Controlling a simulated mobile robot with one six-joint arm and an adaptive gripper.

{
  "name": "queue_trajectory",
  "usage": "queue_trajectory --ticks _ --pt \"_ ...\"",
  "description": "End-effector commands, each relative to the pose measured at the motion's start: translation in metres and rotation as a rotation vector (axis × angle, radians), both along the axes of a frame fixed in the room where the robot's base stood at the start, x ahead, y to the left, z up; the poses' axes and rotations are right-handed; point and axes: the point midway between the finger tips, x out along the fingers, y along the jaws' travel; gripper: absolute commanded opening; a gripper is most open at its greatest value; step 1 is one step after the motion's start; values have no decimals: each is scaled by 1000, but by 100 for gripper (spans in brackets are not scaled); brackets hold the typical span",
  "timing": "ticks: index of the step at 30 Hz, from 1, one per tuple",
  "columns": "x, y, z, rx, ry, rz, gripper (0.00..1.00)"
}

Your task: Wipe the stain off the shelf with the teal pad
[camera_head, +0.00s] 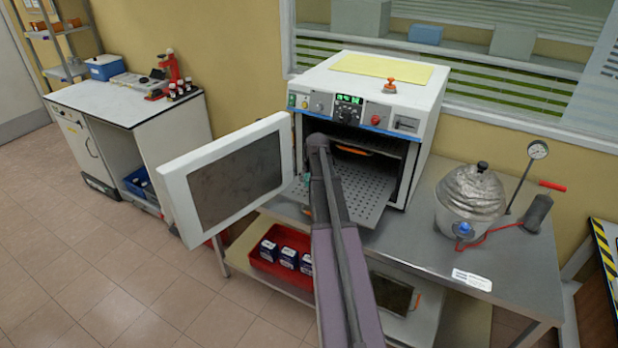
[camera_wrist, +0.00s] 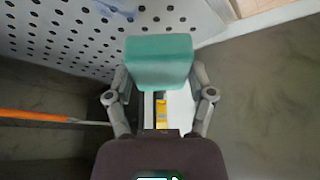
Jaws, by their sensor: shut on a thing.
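My gripper (camera_wrist: 160,78) is shut on the teal pad (camera_wrist: 160,62), which sits between its two fingers in the wrist view. A sliver of the pad (camera_head: 306,179) shows beside my arm in the head view; my gripper is mostly hidden there. The perforated shelf (camera_head: 368,187) sticks out of the open oven. It also shows in the wrist view (camera_wrist: 62,36), above and left of the pad. A bluish smear (camera_wrist: 116,8) lies on it near the top edge of the wrist view. I cannot tell whether the pad touches the shelf.
The oven (camera_head: 425,118) stands on a steel table (camera_head: 515,275), its door (camera_head: 178,195) swung open to the left. An orange-edged piece (camera_wrist: 38,116) lies left of my gripper. A foil-covered pot (camera_head: 470,200) stands right of the oven. A red bin (camera_head: 262,264) is below.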

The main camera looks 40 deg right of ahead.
Motion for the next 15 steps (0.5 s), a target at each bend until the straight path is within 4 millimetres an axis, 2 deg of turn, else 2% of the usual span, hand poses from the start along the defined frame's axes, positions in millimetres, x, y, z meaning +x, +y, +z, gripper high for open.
queue_trajectory --ticks 15 --pt "0 -1 -38 0 0 -1 32"
